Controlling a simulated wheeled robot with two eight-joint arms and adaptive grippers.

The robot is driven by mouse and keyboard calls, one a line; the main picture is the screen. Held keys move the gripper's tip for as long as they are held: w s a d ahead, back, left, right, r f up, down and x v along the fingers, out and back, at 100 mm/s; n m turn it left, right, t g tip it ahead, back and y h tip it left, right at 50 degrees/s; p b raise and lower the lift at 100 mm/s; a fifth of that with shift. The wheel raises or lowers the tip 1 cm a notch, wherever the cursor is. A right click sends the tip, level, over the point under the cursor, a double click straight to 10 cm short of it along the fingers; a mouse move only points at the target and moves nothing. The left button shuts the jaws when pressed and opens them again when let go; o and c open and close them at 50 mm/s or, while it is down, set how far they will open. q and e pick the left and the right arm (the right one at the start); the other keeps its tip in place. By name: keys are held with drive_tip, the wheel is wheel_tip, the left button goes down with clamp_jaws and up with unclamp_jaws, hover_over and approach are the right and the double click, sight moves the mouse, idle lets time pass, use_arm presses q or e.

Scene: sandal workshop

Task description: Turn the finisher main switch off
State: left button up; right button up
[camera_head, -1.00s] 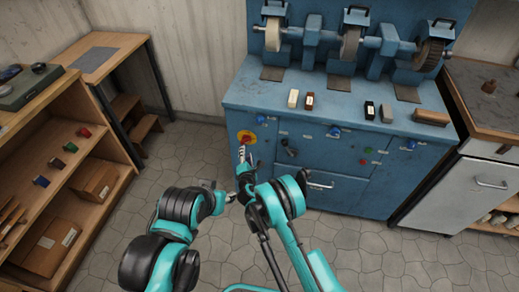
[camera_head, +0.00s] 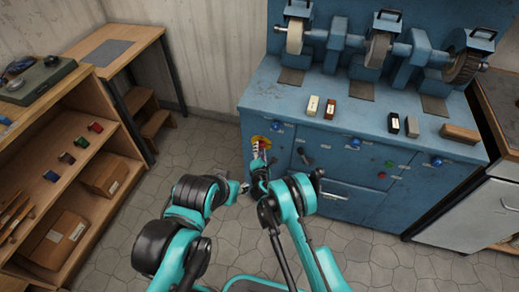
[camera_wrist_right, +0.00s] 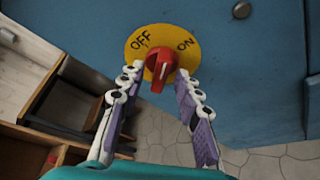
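The finisher main switch, a red knob (camera_wrist_right: 160,66) on a round yellow plate marked OFF and ON, is on the blue finisher's front panel. In the head view the yellow plate (camera_head: 259,141) is at the panel's upper left, partly hidden by my right gripper (camera_head: 262,162). In the right wrist view my right gripper (camera_wrist_right: 158,82) is open, with one finger on each side of the knob. I cannot tell whether the fingers touch it. The knob's grip looks roughly upright in that view. My left gripper (camera_head: 243,187) shows small and partly hidden, left of the right arm.
The blue finisher (camera_head: 225,258) is not the floor; its cabinet (camera_head: 340,165) carries several wheels, with small blocks (camera_head: 313,105) on top. Other knobs and buttons (camera_head: 389,162) are on its front. A wooden shelf (camera_head: 100,125) stands at left. Floor between is clear.

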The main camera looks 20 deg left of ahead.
clamp_jaws()
drive_tip(key=n+h, duration=0.1)
drive_tip(key=n, duration=0.1)
drive_tip(key=n+h, duration=0.2)
drive_tip(key=n, duration=0.1)
drive_tip(key=n+g+h, duration=0.1)
drive_tip(key=n+h, duration=0.1)
drive_tip(key=shift+a+r+n, duration=0.15)
drive_tip(key=shift+a+n, duration=0.15)
drive_tip(key=shift+a, duration=0.05)
idle(0.4)
idle(0.4)
drive_tip(key=shift+o, duration=0.8)
unclamp_jaws()
